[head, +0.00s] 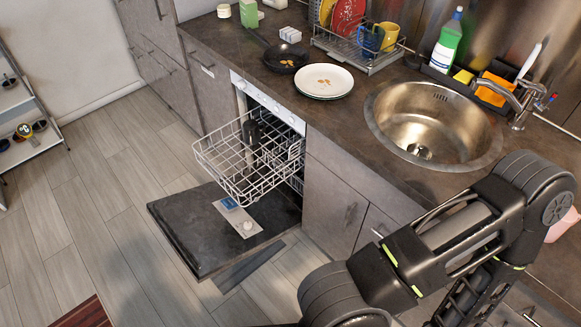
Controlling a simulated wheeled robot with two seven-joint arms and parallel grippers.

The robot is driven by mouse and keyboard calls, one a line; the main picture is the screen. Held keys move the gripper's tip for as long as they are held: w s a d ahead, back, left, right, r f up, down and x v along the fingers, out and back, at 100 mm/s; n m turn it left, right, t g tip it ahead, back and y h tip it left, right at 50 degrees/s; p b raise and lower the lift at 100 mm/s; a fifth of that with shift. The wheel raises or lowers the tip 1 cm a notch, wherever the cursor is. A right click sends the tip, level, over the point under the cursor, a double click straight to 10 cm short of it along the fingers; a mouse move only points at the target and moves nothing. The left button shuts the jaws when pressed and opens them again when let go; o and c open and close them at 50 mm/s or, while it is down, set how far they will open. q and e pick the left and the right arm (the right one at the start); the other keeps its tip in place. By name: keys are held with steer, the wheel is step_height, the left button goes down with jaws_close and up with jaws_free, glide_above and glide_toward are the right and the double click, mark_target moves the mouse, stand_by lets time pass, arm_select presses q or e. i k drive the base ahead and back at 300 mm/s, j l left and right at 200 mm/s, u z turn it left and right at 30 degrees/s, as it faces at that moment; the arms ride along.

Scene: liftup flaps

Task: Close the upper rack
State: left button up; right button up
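The upper rack (235,180) is a white wire basket, pulled out of the dishwasher (268,105) over its lowered door (185,235). A dark upright item (251,134), too small to name, shows inside the rack near its back. The rest of the rack looks mostly empty. My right arm comes in at the lower right, in front of the cabinets and well to the right of the rack. Neither of my grippers shows in the head view, and nothing of mine is seen touching the rack.
The counter above holds a black pan (286,57), white plates (324,81), a dish rack (370,52) and a sink (433,125). The open door juts out low over the floor. A shelf (22,120) stands at far left. The floor between is clear.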

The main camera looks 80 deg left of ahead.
mark_target(219, 176)
steer(key=i, duration=0.5)
steer(key=u, duration=3.8)
